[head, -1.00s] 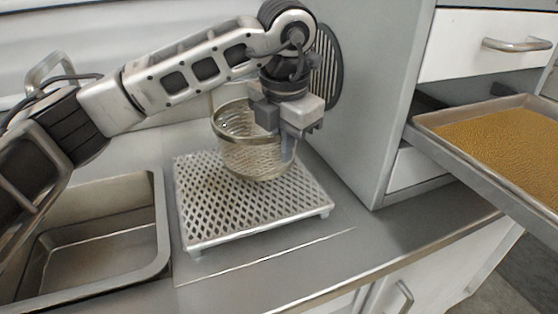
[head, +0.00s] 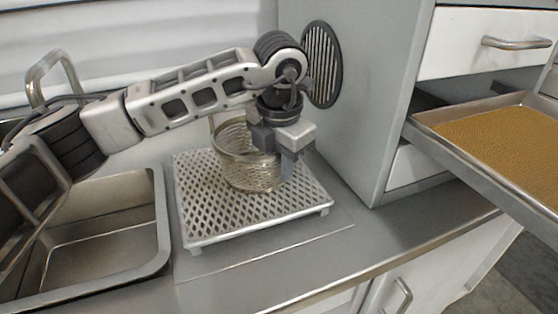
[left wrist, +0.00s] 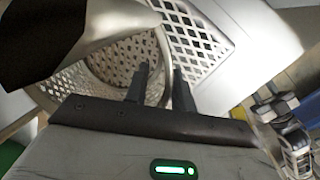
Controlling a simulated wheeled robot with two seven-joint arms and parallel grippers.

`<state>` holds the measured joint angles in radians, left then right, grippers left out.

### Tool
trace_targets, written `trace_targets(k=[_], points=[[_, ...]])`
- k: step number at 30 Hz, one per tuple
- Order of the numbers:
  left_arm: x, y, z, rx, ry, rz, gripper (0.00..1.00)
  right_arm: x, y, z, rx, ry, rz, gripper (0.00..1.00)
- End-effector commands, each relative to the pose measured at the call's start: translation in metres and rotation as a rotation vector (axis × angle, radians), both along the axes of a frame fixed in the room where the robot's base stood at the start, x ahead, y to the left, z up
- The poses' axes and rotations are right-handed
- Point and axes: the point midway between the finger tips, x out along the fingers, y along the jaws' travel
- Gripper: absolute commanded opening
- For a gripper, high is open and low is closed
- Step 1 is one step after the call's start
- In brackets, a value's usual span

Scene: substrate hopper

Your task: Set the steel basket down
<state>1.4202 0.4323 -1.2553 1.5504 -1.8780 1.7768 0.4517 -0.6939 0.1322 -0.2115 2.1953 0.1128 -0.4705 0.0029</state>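The steel basket (head: 238,160), a round mesh basket with a solid rim, stands upright on the perforated drain rack (head: 205,222), and its base appears to rest there. It also shows in the left wrist view (left wrist: 95,70), with the rack's mesh (left wrist: 190,45) behind it. My left gripper (head: 286,172) is at the basket's right side, pointing down. In the left wrist view its two dark fingers (left wrist: 160,88) stand apart on either side of the basket wall, with a visible gap, so it looks open.
A steel sink (head: 100,245) lies left of the rack. A grey cabinet (head: 370,110) with a round vent (head: 322,65) stands close on the right. A tray of yellow-brown grains (head: 495,140) juts out at the right. Bare counter (head: 330,250) lies in front of the rack.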

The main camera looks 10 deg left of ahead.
Motion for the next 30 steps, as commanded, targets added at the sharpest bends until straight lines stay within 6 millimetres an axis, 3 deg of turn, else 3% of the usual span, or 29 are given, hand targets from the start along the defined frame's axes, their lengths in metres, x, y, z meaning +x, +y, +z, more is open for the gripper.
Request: trace_targets(k=[8,21,30], points=[[0.0,-0.001,0.009,-0.002,-0.002,0.0,0.25,0.0,0.0,0.003,0.001,0.001,0.0,0.34],[-0.014,-0.004,0.096,0.0,-0.004,-0.001,0.25,-0.001,0.0,0.001,0.001,0.004,0.0,0.34],[-0.019,-0.005,0.121,-0.001,-0.001,0.0,0.25,-0.003,0.0,0.0,0.001,0.009,0.0,0.34]])
